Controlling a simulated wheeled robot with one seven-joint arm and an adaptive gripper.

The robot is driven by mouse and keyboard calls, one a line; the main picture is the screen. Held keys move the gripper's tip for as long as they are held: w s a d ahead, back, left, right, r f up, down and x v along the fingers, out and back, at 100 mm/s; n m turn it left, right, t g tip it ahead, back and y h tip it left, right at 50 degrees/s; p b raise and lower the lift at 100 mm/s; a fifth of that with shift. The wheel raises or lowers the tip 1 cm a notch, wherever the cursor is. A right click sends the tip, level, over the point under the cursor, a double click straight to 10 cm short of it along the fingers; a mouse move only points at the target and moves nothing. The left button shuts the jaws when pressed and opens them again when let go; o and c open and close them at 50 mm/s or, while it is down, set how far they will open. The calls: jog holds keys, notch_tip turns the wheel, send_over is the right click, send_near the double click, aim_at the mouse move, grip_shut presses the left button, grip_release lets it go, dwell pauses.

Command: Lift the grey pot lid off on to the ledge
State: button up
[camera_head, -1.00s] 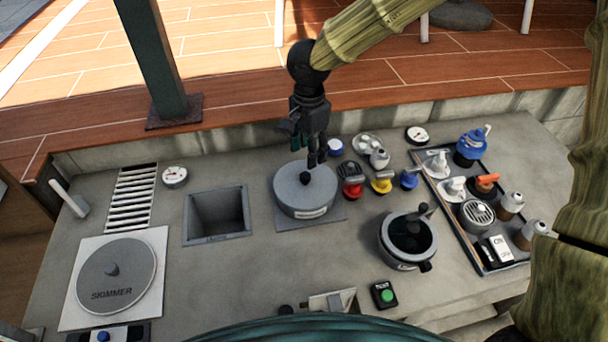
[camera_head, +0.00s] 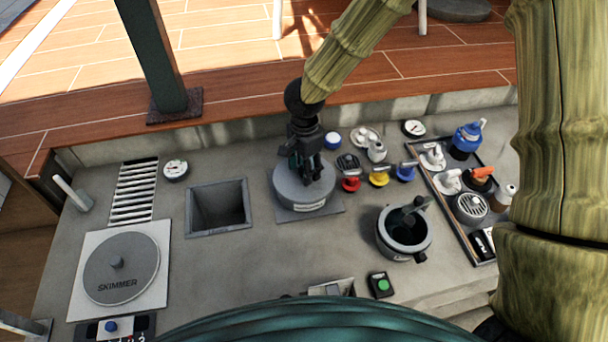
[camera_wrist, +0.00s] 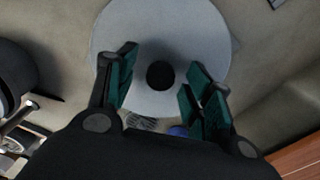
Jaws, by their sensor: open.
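The grey pot lid (camera_head: 290,190) is a round disc on top of a grey pot (camera_head: 308,207), which stands on a square plate in the middle of the counter. In the wrist view the lid (camera_wrist: 160,25) fills the upper middle, with its dark round knob (camera_wrist: 160,75) at its centre. My gripper (camera_head: 313,178) is above the lid, pointing down. In the wrist view my gripper (camera_wrist: 158,88) is open, its teal-padded fingers on either side of the knob with gaps on both sides. In the head view the gripper hides the knob. I cannot tell the fingertips' height over the lid.
A square opening (camera_head: 218,233) lies left of the pot, with the skimmer lid (camera_head: 121,268) beyond. Coloured valves (camera_head: 379,179) and a dark open pot (camera_head: 404,252) stand to the right. A tray (camera_head: 441,196) of fittings is farther right. The wooden ledge (camera_head: 235,109) runs behind, with a post (camera_head: 155,60).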

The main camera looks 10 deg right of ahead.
jog(key=shift+f, duration=0.55)
grip_shut()
jog(key=shift+r, duration=0.2)
jog(key=shift+r+b, duration=0.65)
jog(key=shift+r, duration=0.7)
jog(key=shift+s+a+r, duration=0.15)
jog(key=shift+a, duration=0.15)
jog(key=s+a+r+b, duration=0.1)
jog(key=s+a+b, duration=0.1)
jog(key=a, duration=0.5)
jog(key=s+a+b, duration=0.2)
jog(key=s+a, duration=0.2)
jog(key=a, duration=0.3)
jog(key=shift+s+r+b, duration=0.3)
jog(key=shift+r, duration=0.05)
